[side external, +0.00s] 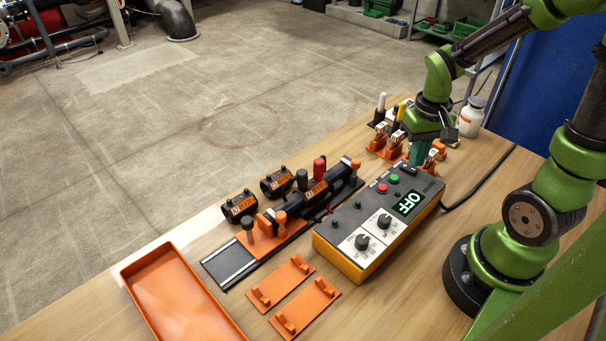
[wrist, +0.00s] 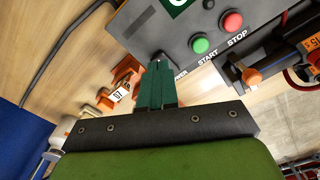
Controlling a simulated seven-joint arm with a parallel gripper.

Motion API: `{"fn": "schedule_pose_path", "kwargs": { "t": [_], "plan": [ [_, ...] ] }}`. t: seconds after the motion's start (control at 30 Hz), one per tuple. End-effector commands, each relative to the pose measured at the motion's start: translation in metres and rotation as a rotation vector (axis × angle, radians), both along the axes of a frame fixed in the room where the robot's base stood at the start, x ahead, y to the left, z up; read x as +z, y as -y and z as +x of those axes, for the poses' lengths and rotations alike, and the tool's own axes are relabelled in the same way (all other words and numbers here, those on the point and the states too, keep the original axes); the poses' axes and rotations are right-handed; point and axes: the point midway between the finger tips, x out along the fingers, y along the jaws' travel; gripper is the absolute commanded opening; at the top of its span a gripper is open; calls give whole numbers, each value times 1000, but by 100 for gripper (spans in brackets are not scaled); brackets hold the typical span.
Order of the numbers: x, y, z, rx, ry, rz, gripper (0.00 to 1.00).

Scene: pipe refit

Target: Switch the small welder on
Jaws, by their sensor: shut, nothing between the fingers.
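The small welder (side external: 372,225) is a dark grey box with a yellow lower body, on the wooden table. Its display (side external: 409,203) reads OFF. It has a green START button (wrist: 200,45), a red STOP button (wrist: 231,22) and two dials on its front half. A POWER label shows at its far end, partly covered by my fingers in the wrist view. My gripper (wrist: 157,66) is shut and empty, its green fingertips at that end by a small dark switch. I cannot tell whether they touch it.
A pipe clamp (side external: 305,205) with black pipe stands left of the welder. Orange holders (side external: 388,143) stand close beyond the gripper. A black cable (side external: 480,178) runs off right. An orange tray (side external: 180,290) and two orange brackets (side external: 305,310) lie in front.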

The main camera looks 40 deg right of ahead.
Motion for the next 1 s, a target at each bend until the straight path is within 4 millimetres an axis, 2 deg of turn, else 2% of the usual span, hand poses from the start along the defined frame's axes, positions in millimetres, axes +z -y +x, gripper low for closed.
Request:
{"fn": "schedule_pose_path", "kwargs": {
  "t": [1.0],
  "plan": [
    [-7,0,0,0,-1,1,0]
  ]
}}
